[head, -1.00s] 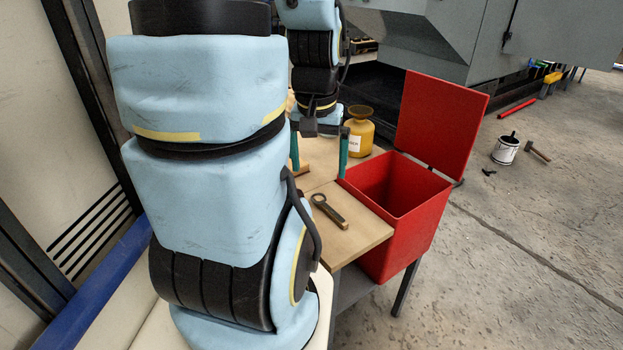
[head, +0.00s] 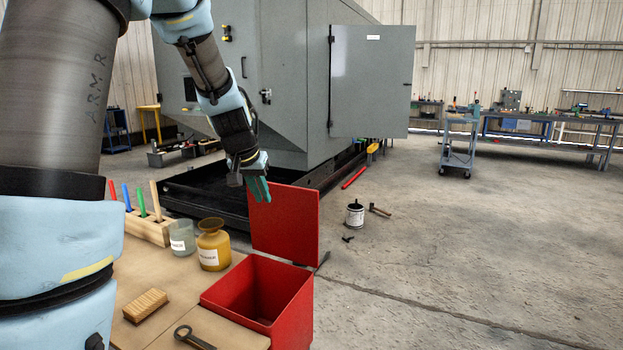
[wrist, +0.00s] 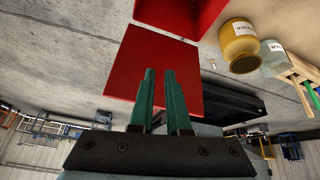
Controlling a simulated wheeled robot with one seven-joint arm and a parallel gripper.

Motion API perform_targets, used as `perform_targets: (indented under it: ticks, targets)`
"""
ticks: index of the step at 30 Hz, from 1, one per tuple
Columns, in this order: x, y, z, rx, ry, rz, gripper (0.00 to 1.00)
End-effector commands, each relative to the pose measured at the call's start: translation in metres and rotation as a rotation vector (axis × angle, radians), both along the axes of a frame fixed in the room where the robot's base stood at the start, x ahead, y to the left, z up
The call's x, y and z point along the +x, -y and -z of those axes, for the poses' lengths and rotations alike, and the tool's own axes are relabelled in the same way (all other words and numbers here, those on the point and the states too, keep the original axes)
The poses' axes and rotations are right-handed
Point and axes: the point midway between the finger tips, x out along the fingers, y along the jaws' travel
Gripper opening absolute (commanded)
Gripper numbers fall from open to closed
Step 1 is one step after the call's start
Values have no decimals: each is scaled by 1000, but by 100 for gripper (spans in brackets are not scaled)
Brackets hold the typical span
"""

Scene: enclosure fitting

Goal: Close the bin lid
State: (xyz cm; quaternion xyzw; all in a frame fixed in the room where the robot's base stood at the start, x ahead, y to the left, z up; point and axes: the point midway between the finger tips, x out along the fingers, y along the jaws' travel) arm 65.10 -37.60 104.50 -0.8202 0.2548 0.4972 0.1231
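The red bin (head: 297,308) is at the lower middle of the head view, its top open. Its red lid (head: 291,228) stands upright at the bin's far side, hinged there. My gripper (head: 261,199) points down beside the lid's upper left corner. In the wrist view the lid (wrist: 155,72) lies beyond the teal fingers, and the bin (wrist: 180,14) shows at the top edge. My gripper (wrist: 160,72) has a narrow gap between its fingers, with nothing seen held. I cannot tell whether the fingertips touch the lid.
A yellow jar (head: 213,245) and a glass jar (head: 182,237) stand left of the bin on the bench. A brush (head: 145,305) and a wrench (head: 193,338) lie nearer. A grey machine (head: 285,85) is behind. A paint can (head: 355,214) stands on open floor at right.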

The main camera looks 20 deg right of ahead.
Motion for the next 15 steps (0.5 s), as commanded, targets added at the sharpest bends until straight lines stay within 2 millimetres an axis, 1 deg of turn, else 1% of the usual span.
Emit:
perform_targets:
  ticks: [1,2,3,6,9,12,15]
  targets:
    - [13,36,-18,-19,40,58,8]
    - [20,52,-25,-29,63,87,4]
    - [27,73,-34,-42,90,122,0]
    - [37,114,-51,-67,142,188,0]
    - [41,136,-60,-80,172,226,0]
    - [44,145,-61,-85,183,239,0]
    - [48,150,-54,-85,182,239,0]
